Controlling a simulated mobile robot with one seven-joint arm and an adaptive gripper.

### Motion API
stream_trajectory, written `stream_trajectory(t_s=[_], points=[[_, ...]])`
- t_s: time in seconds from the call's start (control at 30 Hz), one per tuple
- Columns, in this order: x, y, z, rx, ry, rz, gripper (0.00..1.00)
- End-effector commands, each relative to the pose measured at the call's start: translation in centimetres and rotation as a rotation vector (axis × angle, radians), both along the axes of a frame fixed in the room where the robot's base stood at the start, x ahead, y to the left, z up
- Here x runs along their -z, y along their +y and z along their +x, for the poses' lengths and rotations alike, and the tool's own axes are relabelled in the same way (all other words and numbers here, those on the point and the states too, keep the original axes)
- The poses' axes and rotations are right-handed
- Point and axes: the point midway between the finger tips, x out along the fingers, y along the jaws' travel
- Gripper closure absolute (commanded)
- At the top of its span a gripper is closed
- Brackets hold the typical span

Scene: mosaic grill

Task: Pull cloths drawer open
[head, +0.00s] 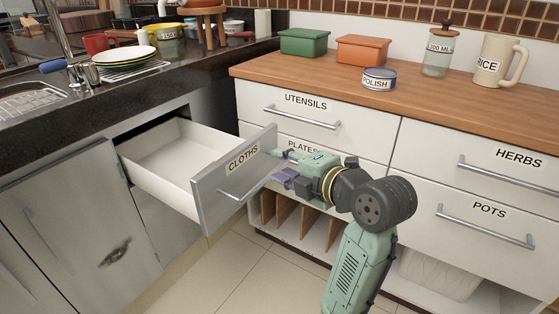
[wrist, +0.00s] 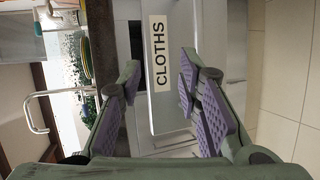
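The cloths drawer (head: 206,194), with a grey front and a CLOTHS label, stands pulled out from the cabinet under the dark counter in the head view. Its inside (head: 172,152) looks empty. Its bar handle (head: 243,183) is free of my fingers. My gripper (head: 280,164) is just right of the drawer front, pointing at it. In the wrist view my gripper (wrist: 168,88) has its purple-padded fingers spread, with nothing between them. The CLOTHS label (wrist: 158,62) shows beyond the gap, turned sideways. Whether a fingertip touches the front I cannot tell.
White drawers labelled UTENSILS (head: 305,102), HERBS (head: 518,157) and POTS (head: 488,210) are behind and right of my arm. A slotted rack (head: 290,215) is below. Tiled floor (head: 245,285) in front is clear. A sink (head: 30,100) is at the left.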

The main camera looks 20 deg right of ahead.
Motion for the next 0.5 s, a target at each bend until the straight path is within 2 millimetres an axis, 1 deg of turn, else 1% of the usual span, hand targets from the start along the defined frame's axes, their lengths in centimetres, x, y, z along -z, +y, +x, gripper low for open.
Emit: stream_trajectory(t_s=[0.5], points=[[-0.7,-1.2,-3.4,0.002,0.001,0.002,0.69]])
